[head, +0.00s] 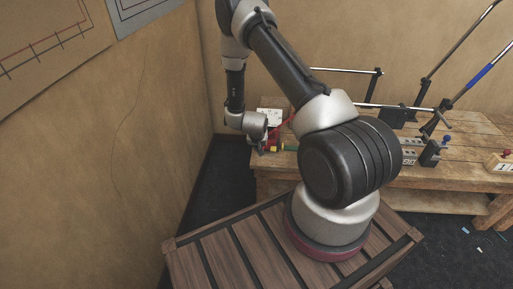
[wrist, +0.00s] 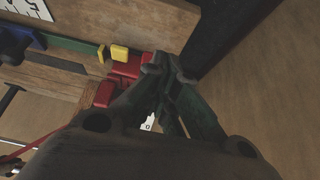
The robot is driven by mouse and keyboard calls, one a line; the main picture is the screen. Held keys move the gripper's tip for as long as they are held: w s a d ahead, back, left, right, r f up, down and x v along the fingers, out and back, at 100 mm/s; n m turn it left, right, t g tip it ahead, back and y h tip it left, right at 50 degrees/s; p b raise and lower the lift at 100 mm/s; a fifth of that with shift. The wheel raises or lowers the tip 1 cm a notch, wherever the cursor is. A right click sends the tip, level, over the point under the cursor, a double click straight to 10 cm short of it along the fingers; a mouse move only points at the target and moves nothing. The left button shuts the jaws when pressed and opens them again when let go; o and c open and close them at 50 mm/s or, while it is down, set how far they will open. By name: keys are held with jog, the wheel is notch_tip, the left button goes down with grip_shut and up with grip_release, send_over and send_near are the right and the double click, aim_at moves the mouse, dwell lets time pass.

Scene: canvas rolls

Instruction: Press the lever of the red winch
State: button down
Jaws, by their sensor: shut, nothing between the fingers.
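The red winch shows in the wrist view as red blocks (wrist: 128,68) by the table's edge, with a yellow piece (wrist: 119,53) beside them. A second red part (wrist: 104,93) lies lower left of it, partly behind my gripper. My gripper (wrist: 168,72) is shut and empty, its fingertips just right of the red blocks; I cannot tell whether they touch. Which part is the lever is not clear. In the head view my gripper (head: 262,150) is small and dark at the left end of the workbench, and a red strip (head: 287,124) shows beside it.
The wooden workbench (head: 463,142) bears metal rods and stands, a blue-gripped rod (head: 480,72) and a box with a red knob (head: 501,162). A green bar (wrist: 78,45) and a blue part (wrist: 24,38) lie left of the winch. A wall stands left of the bench.

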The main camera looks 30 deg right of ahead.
jog(key=s+a+r, duration=0.4)
jog(key=s+r, duration=0.2)
jog(key=r, duration=0.1)
jog(key=shift+r, duration=0.15)
jog(key=shift+s+a, duration=0.1)
